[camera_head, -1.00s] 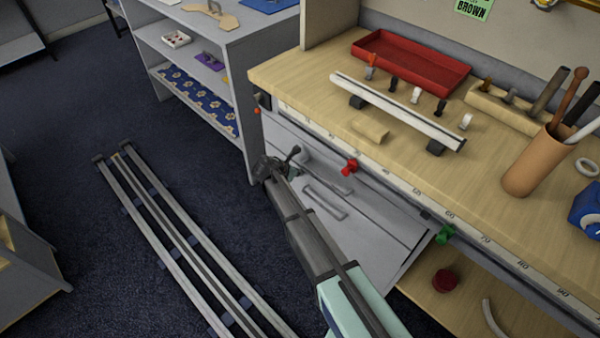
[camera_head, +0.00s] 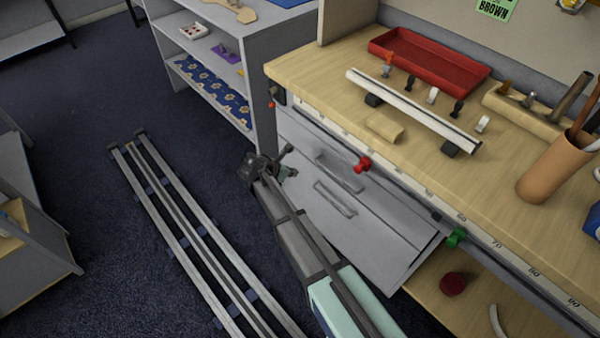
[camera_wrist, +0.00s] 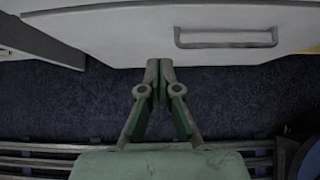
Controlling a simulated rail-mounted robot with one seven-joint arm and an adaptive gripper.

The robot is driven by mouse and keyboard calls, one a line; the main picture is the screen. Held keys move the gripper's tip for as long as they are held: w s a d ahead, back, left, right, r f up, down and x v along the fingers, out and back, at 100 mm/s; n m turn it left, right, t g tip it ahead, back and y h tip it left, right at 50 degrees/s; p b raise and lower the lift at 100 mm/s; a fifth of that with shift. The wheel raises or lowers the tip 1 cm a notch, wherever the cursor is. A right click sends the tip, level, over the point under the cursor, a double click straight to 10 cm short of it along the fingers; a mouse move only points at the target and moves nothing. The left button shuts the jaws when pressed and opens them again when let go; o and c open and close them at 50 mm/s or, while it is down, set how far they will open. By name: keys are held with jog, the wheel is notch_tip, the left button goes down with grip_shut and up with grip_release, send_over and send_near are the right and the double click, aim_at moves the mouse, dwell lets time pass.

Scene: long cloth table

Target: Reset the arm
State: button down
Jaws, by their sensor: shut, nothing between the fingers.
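My gripper (camera_wrist: 159,70) is shut and empty in the wrist view, its two green-grey fingers meeting at the tips. The tips are near the lower edge of a pale drawer front (camera_wrist: 130,35) with a grey handle (camera_wrist: 226,40); I cannot tell whether they touch it. In the head view my arm (camera_head: 300,245) reaches up from the bottom to in front of the grey drawers (camera_head: 345,215) under the workbench. The gripper is mostly hidden there behind the arm's end.
The wooden workbench (camera_head: 320,85) holds a red tray (camera_head: 430,60), a white rail (camera_head: 410,108) and a tool cup (camera_head: 555,168). Floor rails (camera_head: 175,215) lie left of my arm; a grey shelf (camera_head: 262,60) stands behind.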

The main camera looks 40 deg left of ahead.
jog(key=s+d+f+m+g, duration=0.1)
jog(key=s+d+m+g, duration=0.15)
jog(key=s+m, duration=0.4)
jog(key=s+d+f+m+g+h, duration=0.15)
jog(key=d+f+m, duration=0.3)
jog(key=d, duration=0.65)
jog(key=s+d+f+m+g+p, duration=0.15)
jog(key=d+f+m+g, duration=0.35)
jog(key=d, duration=0.7)
jog(key=s+d+f+m, duration=0.2)
jog(key=d+f+m, duration=0.3)
jog(key=d, duration=0.6)
jog(key=s+d+f+m+g+y+p, duration=0.1)
jog(key=s+d+m+g+y, duration=0.2)
jog(key=s+d+m, duration=0.9)
jog(key=s+d+g, duration=0.3)
jog(key=s+d, duration=0.6)
jog(key=d, duration=0.3)
jog(key=shift+d+g+p, duration=0.25)
jog(key=shift+g+p, duration=0.05)
jog(key=shift+p, duration=0.1)
jog(key=shift+y, duration=0.25)
